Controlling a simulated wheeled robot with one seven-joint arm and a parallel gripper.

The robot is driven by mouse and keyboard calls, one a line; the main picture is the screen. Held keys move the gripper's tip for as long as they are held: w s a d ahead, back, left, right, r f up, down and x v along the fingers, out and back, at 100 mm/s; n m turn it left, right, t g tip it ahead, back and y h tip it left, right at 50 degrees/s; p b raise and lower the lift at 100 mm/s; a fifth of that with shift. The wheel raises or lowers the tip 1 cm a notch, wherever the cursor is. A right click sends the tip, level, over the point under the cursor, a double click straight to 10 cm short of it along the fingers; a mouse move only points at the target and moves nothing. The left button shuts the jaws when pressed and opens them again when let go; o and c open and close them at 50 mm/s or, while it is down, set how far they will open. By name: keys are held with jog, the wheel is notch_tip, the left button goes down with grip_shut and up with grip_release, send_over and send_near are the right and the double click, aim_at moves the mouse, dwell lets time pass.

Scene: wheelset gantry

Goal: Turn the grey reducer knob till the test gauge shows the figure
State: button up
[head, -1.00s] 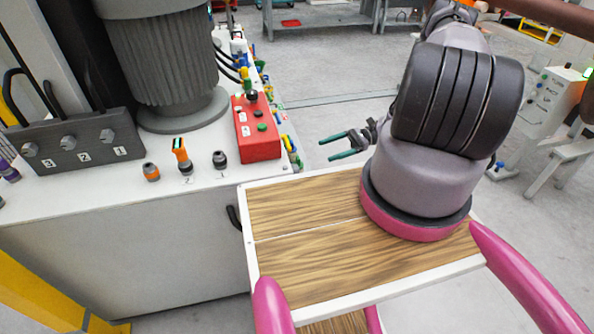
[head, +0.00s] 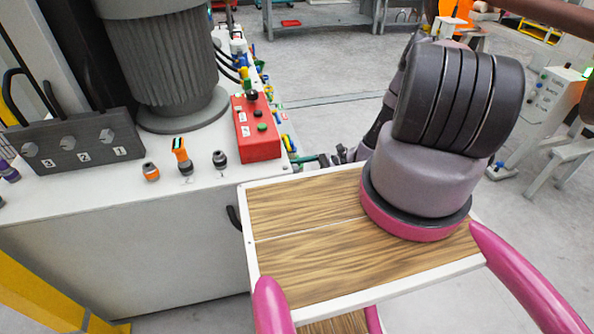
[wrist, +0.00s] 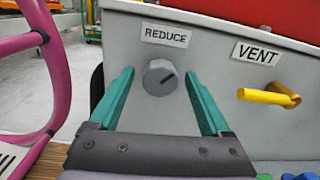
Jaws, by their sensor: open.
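The grey reducer knob (wrist: 160,77) sits on a light grey panel under a label reading REDUCE, in the wrist view. Its dark pointer mark slants up to the right. My gripper (wrist: 157,82) is open, with its green fingers left and right of the knob in the picture; I cannot tell whether their tips reach it. In the head view my gripper (head: 315,160) is low beside the right side of the white cabinet, partly hidden behind my arm and the wooden tray. I cannot make out the test gauge's figure in either view.
A yellow lever (wrist: 270,97) under a VENT label is right of the knob. Blue and green parts show at the wrist view's lower right. A red control box (head: 257,128) stands on the cabinet top (head: 105,185). Colourful fittings line the cabinet's right edge.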

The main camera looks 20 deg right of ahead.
jog(key=shift+a, duration=0.4)
jog(key=c, duration=1.3)
jog(key=shift+m, duration=0.5)
grip_shut()
jog(key=o, duration=1.3)
grip_release()
jog(key=shift+d, duration=0.1)
